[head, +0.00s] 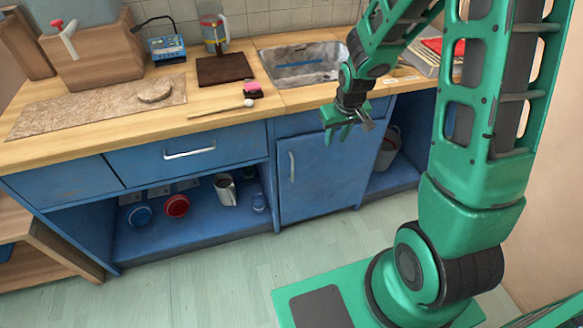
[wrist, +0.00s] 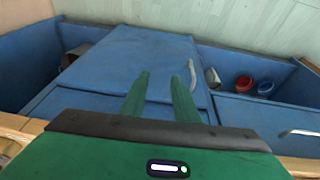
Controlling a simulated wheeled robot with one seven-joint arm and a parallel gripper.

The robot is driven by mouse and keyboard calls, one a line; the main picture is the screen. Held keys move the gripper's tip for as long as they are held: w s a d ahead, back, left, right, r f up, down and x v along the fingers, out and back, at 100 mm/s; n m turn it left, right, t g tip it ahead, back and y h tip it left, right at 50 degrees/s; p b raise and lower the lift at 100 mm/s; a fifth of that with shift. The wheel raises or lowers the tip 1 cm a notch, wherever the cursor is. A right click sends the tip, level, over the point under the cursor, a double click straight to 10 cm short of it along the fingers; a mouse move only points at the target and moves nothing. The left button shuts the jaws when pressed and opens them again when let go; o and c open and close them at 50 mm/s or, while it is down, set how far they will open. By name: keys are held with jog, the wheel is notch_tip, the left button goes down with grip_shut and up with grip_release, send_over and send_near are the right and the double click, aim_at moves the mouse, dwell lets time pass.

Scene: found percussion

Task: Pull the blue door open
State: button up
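The blue door (head: 320,185) is on the lower cabinet under the sink and looks closed. Its pale vertical bar handle (head: 292,166) is near the door's left edge. The door also fills the middle of the wrist view (wrist: 130,60), with the handle (wrist: 191,76) at its right side. My green gripper (head: 345,132) is above and in front of the door's top, to the right of the handle. In the wrist view its two fingers (wrist: 159,76) are apart with nothing between them, and the handle lies just beyond the right finger.
A blue drawer (head: 190,153) with a bar handle is left of the door. Below it, an open shelf holds a red bowl (head: 176,206), a blue bowl (head: 139,215) and a mug (head: 225,189). A bucket (head: 387,150) stands right of the door. The floor (head: 220,275) in front is clear.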

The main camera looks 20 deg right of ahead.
jog(key=n+t+y, duration=0.1)
jog(key=n, duration=0.1)
send_near(293, 165)
jog(key=f, duration=0.1)
jog(key=shift+y, duration=0.3)
jog(key=x, duration=1.1)
jog(key=shift+w+d, duration=0.15)
jog(key=shift+d, duration=0.2)
jog(key=shift+c, duration=0.7)
grip_shut()
